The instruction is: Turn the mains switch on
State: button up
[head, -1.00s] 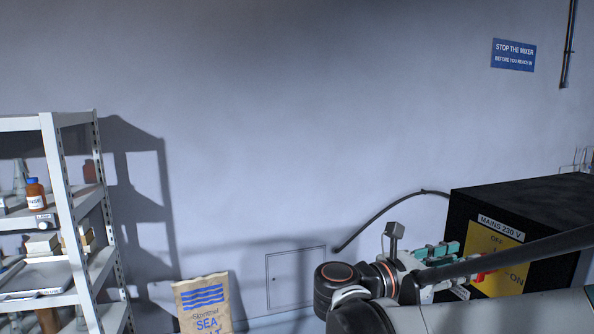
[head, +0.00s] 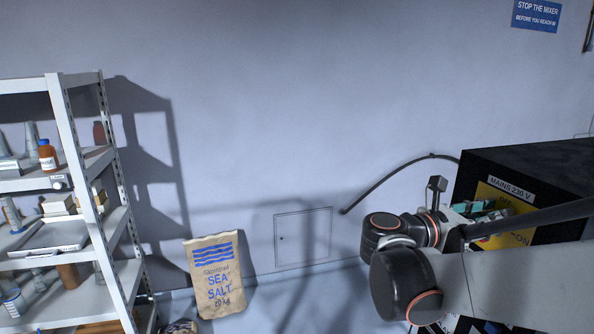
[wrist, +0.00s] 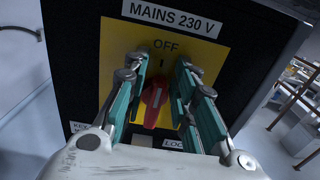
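The mains switch box is a black cabinet (head: 535,155) at the right in the head view, with a "MAINS 230 V" label (wrist: 172,17) and a yellow plate (wrist: 207,48). A red rotary handle (wrist: 153,103) sits on the plate, standing close to upright below the word OFF. My gripper (wrist: 162,68) is open, its teal-padded fingers on either side of the handle, with yellow plate showing in the gaps. In the head view my arm hides much of the plate; part of the word ON shows. In the wrist view my fingers and palm cover the plate's lower part.
A cable (head: 385,180) runs along the wall to the box. A sea salt sack (head: 217,280) stands by the wall near a small wall hatch (head: 303,238). A loaded metal shelf (head: 70,130) is at the left. A blue mixer warning sign (head: 536,14) hangs above.

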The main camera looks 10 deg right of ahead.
aim_at(511, 232)
jog(key=shift+m, duration=0.4)
jog(key=shift+s+f+m, duration=0.4)
jog(key=shift+s+m, duration=0.05)
jog(key=shift+m, duration=2.4)
jog(key=shift+s+f+m, duration=0.4)
jog(key=shift+s+m, duration=0.1)
jog(key=shift+m, duration=2.3)
jog(key=shift+s+f+m, duration=0.4)
jog(key=shift+s+m, duration=0.05)
jog(key=shift+m, duration=2.4)
jog(key=shift+b, duration=0.3)
jog(key=o, duration=0.7)
jog(key=shift+o, duration=0.2)
jog(key=shift+f, duration=0.1)
